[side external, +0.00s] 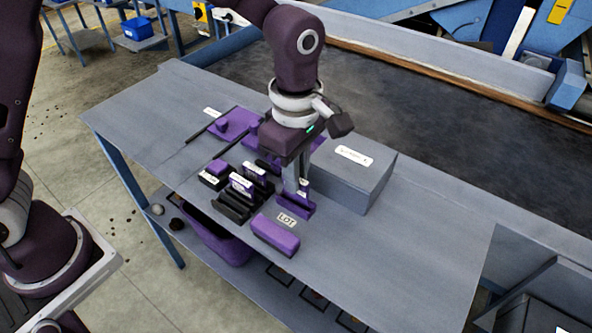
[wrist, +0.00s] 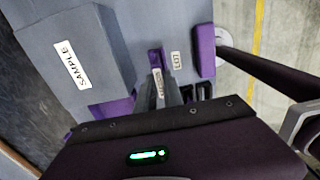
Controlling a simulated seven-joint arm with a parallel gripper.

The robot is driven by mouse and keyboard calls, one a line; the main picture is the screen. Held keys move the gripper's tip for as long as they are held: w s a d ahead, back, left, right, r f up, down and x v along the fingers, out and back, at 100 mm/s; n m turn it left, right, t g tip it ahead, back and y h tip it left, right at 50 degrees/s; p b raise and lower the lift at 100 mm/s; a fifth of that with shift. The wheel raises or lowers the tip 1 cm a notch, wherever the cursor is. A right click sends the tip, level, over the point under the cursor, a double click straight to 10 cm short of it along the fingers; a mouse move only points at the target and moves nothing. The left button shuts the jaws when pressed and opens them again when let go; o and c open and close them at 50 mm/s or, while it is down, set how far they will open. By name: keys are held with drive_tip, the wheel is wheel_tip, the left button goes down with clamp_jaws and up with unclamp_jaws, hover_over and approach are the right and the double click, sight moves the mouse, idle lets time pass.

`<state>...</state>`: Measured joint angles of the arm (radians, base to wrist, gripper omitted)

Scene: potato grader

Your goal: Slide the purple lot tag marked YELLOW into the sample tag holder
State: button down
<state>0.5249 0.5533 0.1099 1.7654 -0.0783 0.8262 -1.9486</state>
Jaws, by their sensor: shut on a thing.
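My gripper (side external: 303,185) points down over the table, in front of the grey box, with its fingers closed. In the wrist view the fingers (wrist: 165,92) are close together, with a small white label (wrist: 158,84) bearing dark writing between or beside them. The writing is too small to read. A purple piece (side external: 296,204) is right at the fingertips, and it also shows in the wrist view (wrist: 155,57). I cannot tell how much of it is tag and how much holder. The grey box (side external: 372,180) carries a SAMPLE label (wrist: 72,64).
A black rack (side external: 232,207) with white-labelled purple tags (side external: 242,184) stands left of my gripper. A purple block (side external: 275,236) lies in front, beside a LOT label (side external: 287,219). A purple tray (side external: 238,122) lies behind the rack. The table's right part (side external: 420,245) is clear.

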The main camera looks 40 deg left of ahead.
drive_tip(key=shift+f, duration=1.2)
drive_tip(key=c, duration=1.4)
unclamp_jaws()
drive_tip(key=shift+o, duration=0.5)
drive_tip(key=shift+o, duration=1.2)
wheel_tip(320, 180, up, 7)
drive_tip(key=shift+f, duration=0.2)
drive_tip(key=shift+r, duration=0.25)
